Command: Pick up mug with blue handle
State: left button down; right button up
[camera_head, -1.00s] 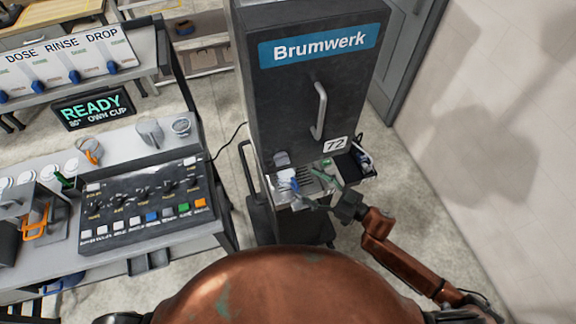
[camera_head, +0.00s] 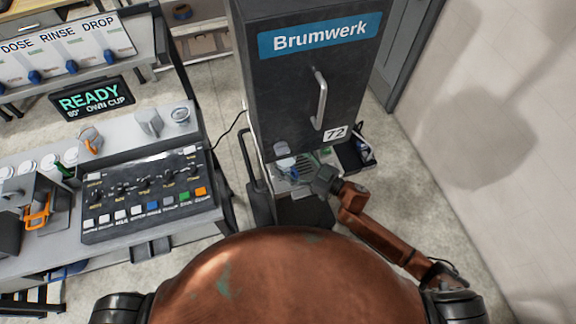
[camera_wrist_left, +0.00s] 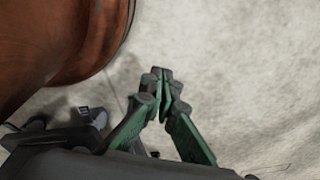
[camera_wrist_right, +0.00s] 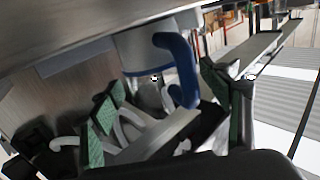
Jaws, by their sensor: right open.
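The mug with the blue handle (camera_wrist_right: 180,72) is close in the right wrist view, pale-bodied with a blue band, near the top middle. Its handle stands between the two green-padded fingers of my right gripper (camera_wrist_right: 160,95), which is open. I cannot tell whether a finger touches it. In the head view the mug (camera_head: 286,164) is small, in the low bay of the Brumwerk cabinet (camera_head: 318,85). My right gripper (camera_head: 309,172) reaches into that bay from the right, its fingers partly hidden. My left gripper (camera_wrist_left: 163,80) is shut and empty above the floor.
Pale curved handles (camera_wrist_right: 128,125) show below the mug in the right wrist view. A dark open bin (camera_head: 357,155) sits right of the bay. Floor at right is clear.

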jog(key=c, duration=1.5)
pick_arm(q)
jog(key=shift+s, duration=0.7)
pick_arm(e)
jog(key=shift+r, duration=0.15)
